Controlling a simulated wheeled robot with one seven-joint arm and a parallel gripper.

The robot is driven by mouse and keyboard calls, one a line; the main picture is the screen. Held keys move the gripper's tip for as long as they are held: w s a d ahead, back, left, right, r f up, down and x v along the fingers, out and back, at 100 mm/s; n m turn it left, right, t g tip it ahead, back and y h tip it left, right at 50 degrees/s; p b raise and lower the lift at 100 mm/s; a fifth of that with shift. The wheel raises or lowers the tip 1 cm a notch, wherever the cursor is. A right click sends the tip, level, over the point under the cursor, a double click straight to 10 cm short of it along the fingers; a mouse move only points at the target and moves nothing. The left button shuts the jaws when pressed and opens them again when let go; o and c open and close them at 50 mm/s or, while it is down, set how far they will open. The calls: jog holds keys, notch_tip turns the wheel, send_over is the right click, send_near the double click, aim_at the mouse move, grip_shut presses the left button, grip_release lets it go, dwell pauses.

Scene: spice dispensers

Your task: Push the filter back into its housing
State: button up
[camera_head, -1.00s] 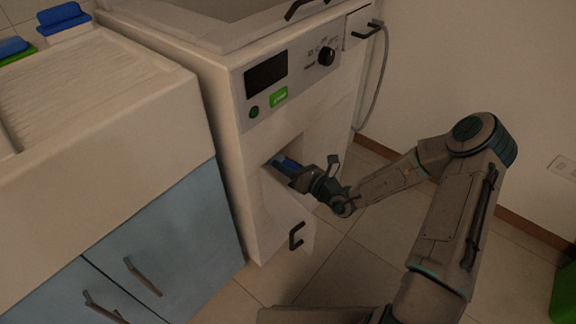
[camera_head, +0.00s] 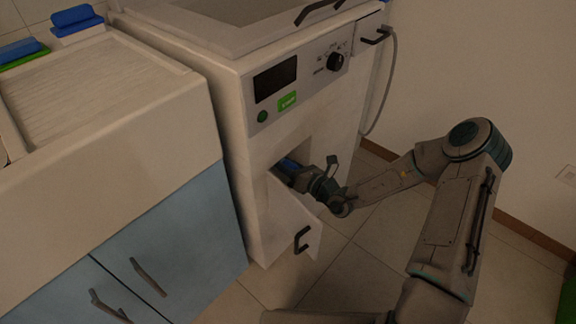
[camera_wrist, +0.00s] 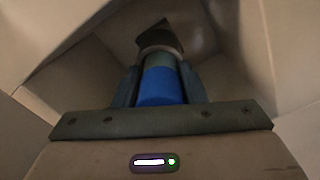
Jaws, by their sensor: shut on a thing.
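The filter shows in the wrist view as a blue cylinder (camera_wrist: 160,86) with a grey-green band and a pale ring at its far end. My gripper (camera_wrist: 158,80) is shut on its blue part, one finger on each side. Beyond the filter's far end is a dark opening (camera_wrist: 168,36); I cannot tell how far the filter sits in it. In the head view, my gripper (camera_head: 300,176) reaches into the recess low on the white machine's front, and a bit of the blue filter (camera_head: 289,164) shows there. The rest of the filter and the housing are hidden.
The recess's hinged door (camera_head: 297,218) hangs open below my gripper, with a dark handle. The machine's control panel (camera_head: 300,78) is above. A sink cabinet (camera_head: 160,215) stands at left. Open floor lies to the right.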

jog(key=shift+w+a, duration=0.3)
jog(key=shift+a, duration=0.05)
jog(key=o, duration=1.1)
jog(key=shift+o, duration=0.2)
jog(key=p+v, duration=0.3)
jog(key=v, duration=1.1)
jog(key=shift+p, duration=0.4)
jog(key=shift+a, duration=0.1)
